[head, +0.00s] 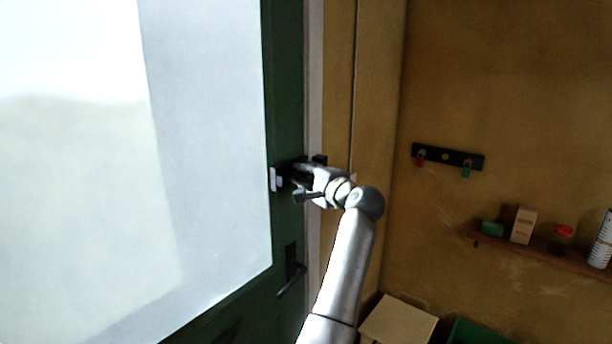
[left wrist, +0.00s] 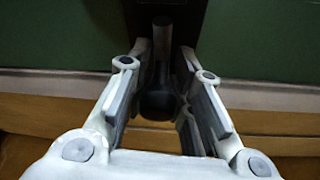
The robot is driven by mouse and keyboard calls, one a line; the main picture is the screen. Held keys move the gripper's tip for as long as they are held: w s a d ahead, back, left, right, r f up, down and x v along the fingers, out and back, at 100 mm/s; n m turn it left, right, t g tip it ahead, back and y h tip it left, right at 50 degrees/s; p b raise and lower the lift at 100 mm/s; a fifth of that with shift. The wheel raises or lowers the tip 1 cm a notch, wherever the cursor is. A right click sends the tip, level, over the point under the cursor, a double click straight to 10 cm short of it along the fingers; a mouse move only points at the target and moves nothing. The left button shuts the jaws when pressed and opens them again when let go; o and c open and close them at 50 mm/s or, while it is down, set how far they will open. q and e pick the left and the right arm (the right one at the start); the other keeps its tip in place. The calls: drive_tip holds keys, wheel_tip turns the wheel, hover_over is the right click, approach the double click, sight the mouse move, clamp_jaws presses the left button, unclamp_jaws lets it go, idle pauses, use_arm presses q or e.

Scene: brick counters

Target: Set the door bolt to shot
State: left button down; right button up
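The door bolt (head: 286,172) is a dark fitting on the edge of the green door (head: 284,90), partly hidden by my left gripper. Its dark knob (left wrist: 158,98) with a stem shows in the left wrist view. My left gripper (head: 299,178) is at the bolt, with its fingers (left wrist: 164,62) on either side of the knob. The fingers stand apart, and I see no clear grip on the knob. A small dark piece (head: 319,160) sits at the frame beside the bolt. How far the bolt reaches into it is hidden. My right gripper is not in view.
A dark door handle (head: 290,280) sits below the bolt. A pale door frame (head: 314,60) borders the door. On the right wall are a hook rail (head: 446,157) and a shelf (head: 540,248) with small items. A pale box (head: 400,322) stands low beside my arm.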

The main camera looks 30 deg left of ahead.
use_arm(q)
drive_tip(key=shift+w+d+f, duration=0.1)
drive_tip(key=shift+w+d, duration=0.05)
drive_tip(key=shift+w, duration=0.2)
drive_tip(key=shift+s, duration=0.25)
drive_tip(key=c, duration=1.7)
unclamp_jaws()
drive_tip(key=shift+s, duration=0.15)
drive_tip(key=shift+c, duration=0.2)
drive_tip(key=shift+o, duration=1.1)
drive_tip(key=shift+d, duration=0.1)
drive_tip(key=v, duration=1.2)
drive_tip(key=shift+c, duration=0.4)
